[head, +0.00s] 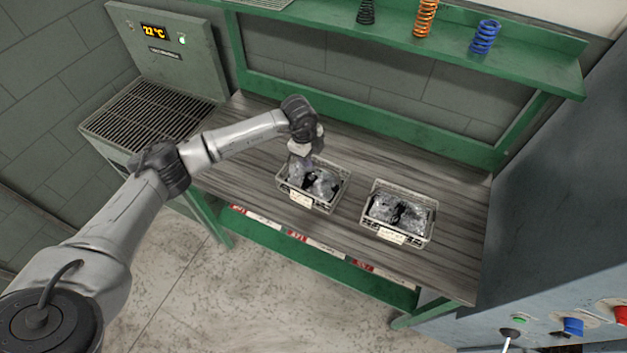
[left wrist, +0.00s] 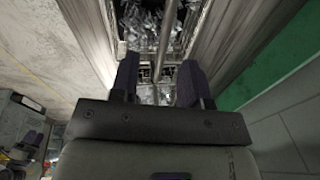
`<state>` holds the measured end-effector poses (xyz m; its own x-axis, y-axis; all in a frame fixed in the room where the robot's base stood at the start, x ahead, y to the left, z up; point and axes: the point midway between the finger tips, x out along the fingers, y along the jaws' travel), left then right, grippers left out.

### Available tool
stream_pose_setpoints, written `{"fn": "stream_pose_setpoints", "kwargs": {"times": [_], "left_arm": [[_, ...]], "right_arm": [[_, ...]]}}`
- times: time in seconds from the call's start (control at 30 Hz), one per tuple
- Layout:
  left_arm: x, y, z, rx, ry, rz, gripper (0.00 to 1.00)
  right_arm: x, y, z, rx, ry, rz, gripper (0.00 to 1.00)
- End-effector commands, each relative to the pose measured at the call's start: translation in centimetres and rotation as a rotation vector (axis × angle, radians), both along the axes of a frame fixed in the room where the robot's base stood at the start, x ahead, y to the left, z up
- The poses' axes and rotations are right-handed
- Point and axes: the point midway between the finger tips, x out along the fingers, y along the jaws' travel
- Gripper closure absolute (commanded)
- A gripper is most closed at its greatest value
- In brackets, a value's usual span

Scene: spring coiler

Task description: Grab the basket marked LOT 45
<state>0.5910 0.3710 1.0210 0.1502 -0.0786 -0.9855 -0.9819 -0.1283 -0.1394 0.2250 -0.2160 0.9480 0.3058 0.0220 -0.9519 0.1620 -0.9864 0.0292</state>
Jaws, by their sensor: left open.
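Two wire baskets with bright metal pieces inside stand on the wooden bench. The left basket (head: 336,203) and the right basket (head: 423,240) each carry a white front label, too small to read, so I cannot tell which is LOT 45. My left gripper (head: 308,157) is over the back part of the left basket, pointing down. In the left wrist view its two dark fingers (left wrist: 157,75) are spread, with a thin grey bar (left wrist: 159,50) of the basket seen between them. Contact cannot be told. My right gripper is out of view.
A green shelf (head: 530,60) above the back of the bench holds a black, an orange (head: 425,18) and a blue spring (head: 485,37). A grated machine (head: 150,115) with a temperature display stands left. A grey cabinet with knobs stands right. The bench (head: 230,160) is bare left of the baskets.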

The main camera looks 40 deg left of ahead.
Motion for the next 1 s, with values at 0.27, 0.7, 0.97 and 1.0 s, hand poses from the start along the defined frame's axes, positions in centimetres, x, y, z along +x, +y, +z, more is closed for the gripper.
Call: {"fn": "stream_pose_setpoints", "kwargs": {"times": [0.27, 0.7, 0.97, 1.0], "left_arm": [[0.6, -0.1, -2.3, 0.0, 0.001, 0.001, 0.57], [1.2, -0.2, -5.3, -0.001, -0.001, -0.001, 0.57], [1.1, -0.2, -5.3, -0.001, -0.001, -0.001, 0.69], [1.1, -0.2, -5.3, -0.001, -0.001, -0.001, 0.73]], "right_arm": [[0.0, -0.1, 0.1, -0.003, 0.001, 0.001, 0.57], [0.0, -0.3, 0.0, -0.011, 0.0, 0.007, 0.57], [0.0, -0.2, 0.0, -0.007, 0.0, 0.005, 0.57], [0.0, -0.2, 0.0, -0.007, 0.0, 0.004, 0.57]]}}
